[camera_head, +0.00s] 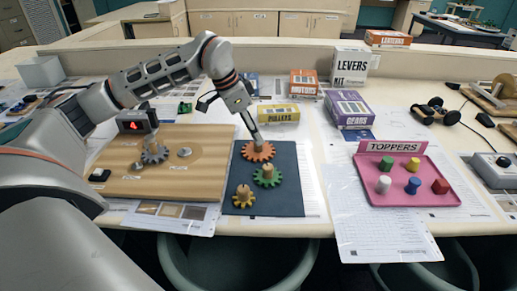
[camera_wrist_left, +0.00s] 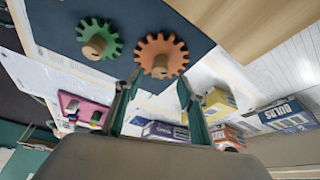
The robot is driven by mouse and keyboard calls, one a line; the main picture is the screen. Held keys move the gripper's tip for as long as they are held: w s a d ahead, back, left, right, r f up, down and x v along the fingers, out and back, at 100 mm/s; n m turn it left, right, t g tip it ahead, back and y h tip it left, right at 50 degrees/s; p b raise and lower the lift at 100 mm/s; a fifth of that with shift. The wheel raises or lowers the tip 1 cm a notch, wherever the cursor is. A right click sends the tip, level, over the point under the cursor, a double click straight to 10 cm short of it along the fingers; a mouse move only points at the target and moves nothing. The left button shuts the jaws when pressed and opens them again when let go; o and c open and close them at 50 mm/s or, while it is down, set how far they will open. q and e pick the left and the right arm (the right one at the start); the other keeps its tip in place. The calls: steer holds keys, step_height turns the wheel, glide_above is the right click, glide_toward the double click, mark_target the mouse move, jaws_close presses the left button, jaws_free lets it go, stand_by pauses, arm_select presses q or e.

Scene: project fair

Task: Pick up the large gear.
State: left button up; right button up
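The orange gear (camera_head: 258,153), which looks like the largest, lies at the back of the dark mat (camera_head: 292,192) with a wooden peg handle; it also shows in the left wrist view (camera_wrist_left: 160,48). The green gear (camera_head: 267,177) lies in front of it, also in the left wrist view (camera_wrist_left: 99,38). A small tan gear (camera_head: 243,199) lies at the mat's front left. My left gripper (camera_head: 256,140) points down at the orange gear's handle. In the left wrist view its fingers (camera_wrist_left: 159,82) are apart, with the handle in line between their tips. Contact cannot be told. My right gripper is out of view.
A wooden board (camera_head: 190,180) with a grey gear (camera_head: 154,153) is left of the mat. A yellow pulleys box (camera_head: 278,113) and a purple gears box (camera_head: 347,108) stand behind. A pink toppers tray (camera_head: 410,191) with colored pegs is to the right.

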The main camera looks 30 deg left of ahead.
mark_target(265, 151)
arm_select(q)
steer(key=x, duration=0.4)
steer(key=shift+f, duration=0.3)
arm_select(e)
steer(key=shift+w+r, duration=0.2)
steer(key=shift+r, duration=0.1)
arm_select(q)
jaws_close()
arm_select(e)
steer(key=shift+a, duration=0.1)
arm_select(q)
steer(key=shift+r, duration=0.1)
